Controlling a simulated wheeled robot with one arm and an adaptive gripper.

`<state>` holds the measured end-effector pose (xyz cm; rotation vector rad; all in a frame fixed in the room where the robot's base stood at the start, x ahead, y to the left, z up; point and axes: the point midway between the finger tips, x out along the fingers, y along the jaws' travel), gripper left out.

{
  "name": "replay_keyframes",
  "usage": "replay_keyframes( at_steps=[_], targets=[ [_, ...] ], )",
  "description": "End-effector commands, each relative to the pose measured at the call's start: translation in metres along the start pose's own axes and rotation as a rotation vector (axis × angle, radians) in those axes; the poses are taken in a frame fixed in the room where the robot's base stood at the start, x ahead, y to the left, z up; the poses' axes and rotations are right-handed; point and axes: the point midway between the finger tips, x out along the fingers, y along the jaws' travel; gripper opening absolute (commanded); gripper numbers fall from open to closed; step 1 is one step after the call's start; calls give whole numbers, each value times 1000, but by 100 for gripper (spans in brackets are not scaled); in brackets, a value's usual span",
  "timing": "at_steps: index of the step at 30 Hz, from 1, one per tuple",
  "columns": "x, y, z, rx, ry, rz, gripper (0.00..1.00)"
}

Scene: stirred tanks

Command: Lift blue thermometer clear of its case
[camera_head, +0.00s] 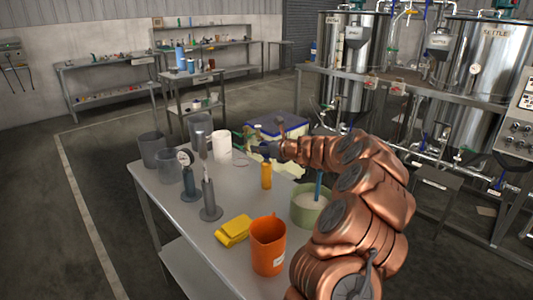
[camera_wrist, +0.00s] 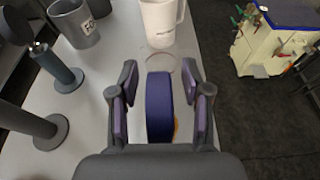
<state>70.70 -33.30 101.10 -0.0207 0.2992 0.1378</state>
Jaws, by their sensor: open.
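A dark blue upright piece (camera_wrist: 159,105), which I take to be the blue thermometer, stands between my fingers in the wrist view. A sliver of orange shows beneath it. In the head view an orange case (camera_head: 266,175) stands upright on the grey table, right below my gripper (camera_head: 265,150). The thermometer's top is hard to make out there against the gripper. My gripper (camera_wrist: 160,82) is open, with one finger on each side of the blue piece and a visible gap on both sides. The lower part of the thermometer is hidden.
The table (camera_head: 190,228) also bears an orange jug (camera_head: 268,250), a yellow cloth (camera_head: 233,231), a green pot (camera_head: 305,209) with a blue rod (camera_head: 318,185), a white mug (camera_head: 222,144), grey beakers (camera_head: 153,150) and two grey stands (camera_head: 210,200). A blue-lidded box (camera_head: 291,132) stands behind.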

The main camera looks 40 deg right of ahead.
Motion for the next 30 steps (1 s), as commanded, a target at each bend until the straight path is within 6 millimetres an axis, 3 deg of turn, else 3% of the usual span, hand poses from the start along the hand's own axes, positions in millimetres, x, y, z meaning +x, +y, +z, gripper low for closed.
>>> replay_keyframes(
  at_steps=[6,19,30],
  targets=[
    [0,0,0,0,0,0,46],
    [0,0,0,0,0,0,1],
    [0,0,0,0,0,0,0]
  ],
)
